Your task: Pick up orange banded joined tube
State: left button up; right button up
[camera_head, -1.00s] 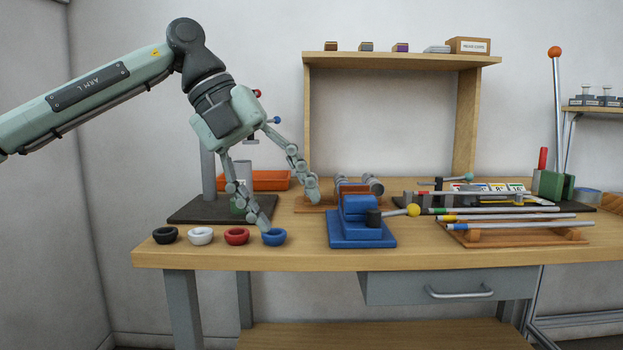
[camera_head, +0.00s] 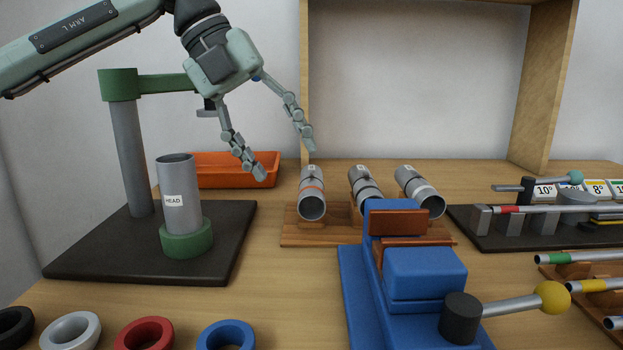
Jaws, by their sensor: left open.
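The orange banded joined tube (camera_head: 312,198) is a short grey metal tube with a thin orange band. It lies at the left end of a wooden rack (camera_head: 293,232), its open end facing me. Two similar grey tubes lie beside it, a middle one (camera_head: 363,184) and a right one with a pale band (camera_head: 419,187). My left gripper (camera_head: 285,162) is open and empty, fingers pointing down and to the right. In the picture its fingertips are just above and left of the orange banded tube, apart from it. My right gripper is not in view.
A blue vise (camera_head: 412,268) with a yellow-knobbed lever stands in front of the rack. At left, a green and grey press stand (camera_head: 128,150) holds an upright tube labelled HEAD (camera_head: 178,215). An orange tray (camera_head: 235,168) lies behind. Several coloured rings line the front.

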aim_at(305, 192)
pick_arm(q)
jog(key=x, duration=0.7)
jog(key=shift+d+f, duration=0.1)
jog(key=shift+f, duration=0.15)
jog(key=shift+r, duration=0.1)
grip_shut()
